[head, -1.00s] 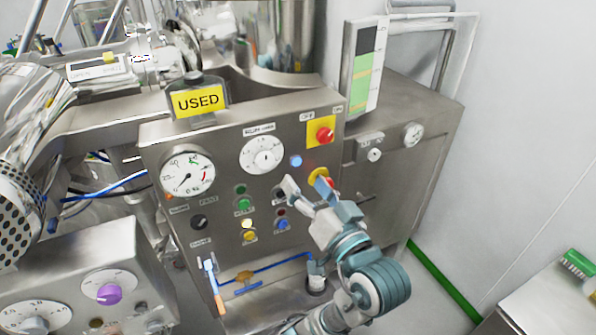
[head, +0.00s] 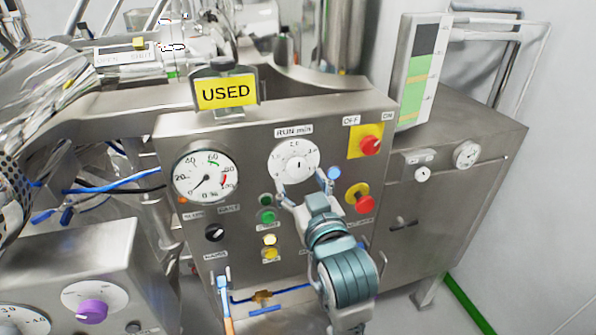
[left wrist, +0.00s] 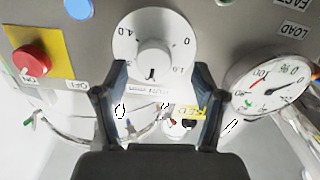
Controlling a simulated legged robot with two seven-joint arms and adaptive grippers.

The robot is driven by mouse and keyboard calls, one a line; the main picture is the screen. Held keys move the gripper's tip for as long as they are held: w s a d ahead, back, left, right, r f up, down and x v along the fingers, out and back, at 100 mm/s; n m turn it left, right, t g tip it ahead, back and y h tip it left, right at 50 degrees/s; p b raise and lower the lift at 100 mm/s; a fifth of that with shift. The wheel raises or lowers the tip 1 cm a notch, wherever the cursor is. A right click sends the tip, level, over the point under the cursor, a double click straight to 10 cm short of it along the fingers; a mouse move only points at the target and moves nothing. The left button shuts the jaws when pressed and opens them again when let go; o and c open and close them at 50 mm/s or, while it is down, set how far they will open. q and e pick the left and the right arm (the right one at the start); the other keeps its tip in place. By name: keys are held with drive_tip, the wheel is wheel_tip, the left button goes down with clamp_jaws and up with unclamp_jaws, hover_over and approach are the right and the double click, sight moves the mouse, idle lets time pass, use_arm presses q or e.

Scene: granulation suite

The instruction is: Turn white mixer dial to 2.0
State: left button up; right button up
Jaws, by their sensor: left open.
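The white mixer dial (head: 281,163), under the label "RUN min", is a round numbered scale with a white centre knob on the steel panel. It also shows in the left wrist view (left wrist: 132,32), upside down. There a short dark mark on the knob (left wrist: 152,57) points toward the label side; its exact reading is unclear. My left gripper (head: 303,184) is open at the dial's lower edge in the head view. In the left wrist view its two fingers (left wrist: 160,75) are spread across the dial, with the knob between and beyond them, apart from both. My right gripper is not seen.
A red knob on a yellow plate (head: 370,145) and a red emergency button (head: 363,203) are to the right. Green and yellow buttons (head: 267,217) sit below. A "USED" sign (head: 226,93) stands on top.

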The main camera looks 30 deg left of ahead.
sight(299, 172)
use_arm(q)
drive_tip(key=x, duration=0.3)
drive_tip(key=shift+a, duration=0.1)
drive_tip(key=shift+w+r, duration=0.1)
drive_tip(key=shift+w, duration=0.4)
drive_tip(key=shift+w+d+r, duration=0.1)
drive_tip(key=shift+d+r, duration=0.05)
drive_tip(key=shift+d, duration=0.4)
drive_tip(key=shift+a, duration=0.25)
drive_tip(key=shift+c, duration=0.2)
drive_tip(key=shift+a, duration=0.3)
drive_tip(key=c, duration=0.4)
drive_tip(key=shift+a, duration=0.25)
drive_tip(key=c, duration=0.7)
drive_tip(key=shift+d, duration=0.15)
drive_tip(key=shift+p, duration=0.45)
drive_tip(key=shift+f+n, duration=0.2)
drive_tip(key=shift+n, duration=0.1)
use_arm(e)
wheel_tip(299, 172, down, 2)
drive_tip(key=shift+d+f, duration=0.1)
